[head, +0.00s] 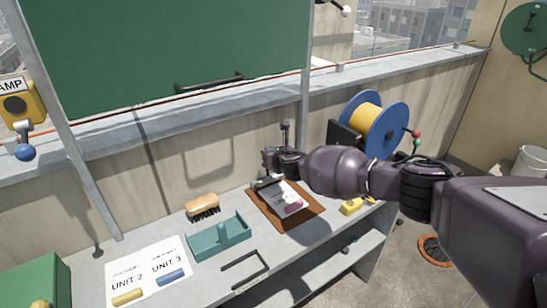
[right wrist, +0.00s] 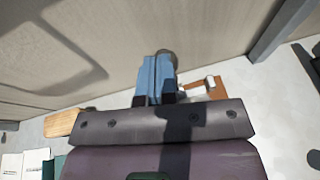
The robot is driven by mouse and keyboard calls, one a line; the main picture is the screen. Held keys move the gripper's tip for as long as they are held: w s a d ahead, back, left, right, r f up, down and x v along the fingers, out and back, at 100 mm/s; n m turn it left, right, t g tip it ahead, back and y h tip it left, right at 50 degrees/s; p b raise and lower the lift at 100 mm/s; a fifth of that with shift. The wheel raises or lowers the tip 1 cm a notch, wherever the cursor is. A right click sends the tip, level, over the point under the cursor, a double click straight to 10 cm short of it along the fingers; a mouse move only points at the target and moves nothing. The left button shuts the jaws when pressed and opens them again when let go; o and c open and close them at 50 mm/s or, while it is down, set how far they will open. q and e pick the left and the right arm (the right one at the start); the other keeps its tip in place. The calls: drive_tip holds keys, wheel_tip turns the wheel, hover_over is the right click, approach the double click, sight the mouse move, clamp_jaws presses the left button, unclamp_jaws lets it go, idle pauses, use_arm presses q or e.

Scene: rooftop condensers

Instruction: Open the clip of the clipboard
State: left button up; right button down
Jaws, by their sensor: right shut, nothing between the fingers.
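The brown clipboard (head: 307,214) lies on the grey bench with a white and pink sheet (head: 287,200) on it. Its metal clip (head: 268,181) is at the far left end, just under my right gripper; I cannot tell how far the clip is raised. My right gripper (head: 267,160) is above that end, its arm reaching in from the right. In the right wrist view its blue fingers (right wrist: 155,78) are together and hold nothing. A corner of the clipboard (right wrist: 221,90) shows to their right. Contact between fingers and clip cannot be made out. My left gripper is not seen.
A brush (head: 202,204), a teal tray (head: 220,237), labelled sheets (head: 146,272) and a yellow object (head: 351,206) lie on the bench. A cable reel (head: 370,125) stands behind my right arm. The wall (head: 180,165) closes off the back.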

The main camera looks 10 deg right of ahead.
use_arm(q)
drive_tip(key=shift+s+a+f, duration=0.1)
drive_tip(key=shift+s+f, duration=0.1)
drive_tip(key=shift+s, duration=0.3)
use_arm(e)
drive_tip(key=shift+w+r, duration=0.25)
drive_tip(key=shift+r, duration=0.05)
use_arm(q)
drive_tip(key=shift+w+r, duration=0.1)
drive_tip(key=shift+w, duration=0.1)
use_arm(e)
drive_tip(key=shift+r, duration=0.1)
